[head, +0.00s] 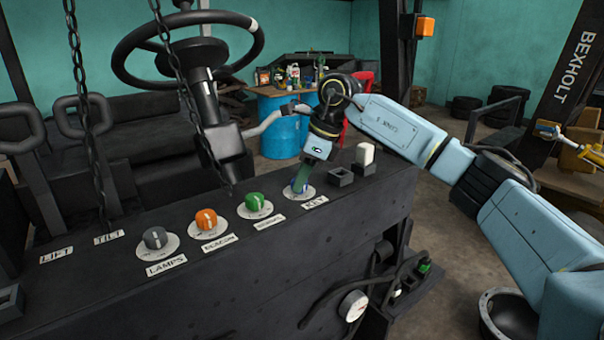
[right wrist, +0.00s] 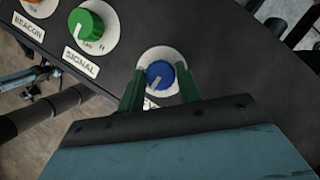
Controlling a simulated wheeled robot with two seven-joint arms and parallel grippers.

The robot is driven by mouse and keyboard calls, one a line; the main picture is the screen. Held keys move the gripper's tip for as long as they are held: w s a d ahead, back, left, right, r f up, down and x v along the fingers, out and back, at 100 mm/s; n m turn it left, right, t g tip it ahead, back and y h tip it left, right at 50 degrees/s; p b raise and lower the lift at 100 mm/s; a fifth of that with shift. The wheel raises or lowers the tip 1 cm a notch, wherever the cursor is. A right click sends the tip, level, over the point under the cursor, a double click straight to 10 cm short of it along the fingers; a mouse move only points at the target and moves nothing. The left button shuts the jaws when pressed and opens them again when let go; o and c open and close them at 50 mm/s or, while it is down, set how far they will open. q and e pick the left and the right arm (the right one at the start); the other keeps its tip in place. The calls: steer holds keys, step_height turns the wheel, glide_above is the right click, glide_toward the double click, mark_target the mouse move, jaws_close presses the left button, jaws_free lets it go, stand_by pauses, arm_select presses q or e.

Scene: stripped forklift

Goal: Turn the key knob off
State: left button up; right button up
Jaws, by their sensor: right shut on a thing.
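The key knob is blue on a white dial (head: 310,193), at the right end of a row of knobs on the black console (head: 120,295). In the head view my right gripper (head: 301,188) reaches down onto it and hides most of it. In the right wrist view the blue key knob (right wrist: 159,73) sits between the green fingers of my right gripper (right wrist: 160,85), which is shut on it. The KEY label (head: 314,201) is beside the dial. My left gripper is not in view.
Green signal (head: 254,202), orange beacon (head: 206,219) and grey lamps (head: 155,237) knobs sit left of the key knob. A white rocker (head: 365,153) stands to its right. The steering wheel (head: 187,48) and hanging chains (head: 83,110) are above and behind the console.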

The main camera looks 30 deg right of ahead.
steer(key=shift+r, duration=0.1)
steer(key=o, duration=1)
steer(key=b+v, duration=0.1)
steer(key=v, duration=1.2)
steer(key=shift+r+b, duration=0.2)
steer(key=shift+b, duration=0.1)
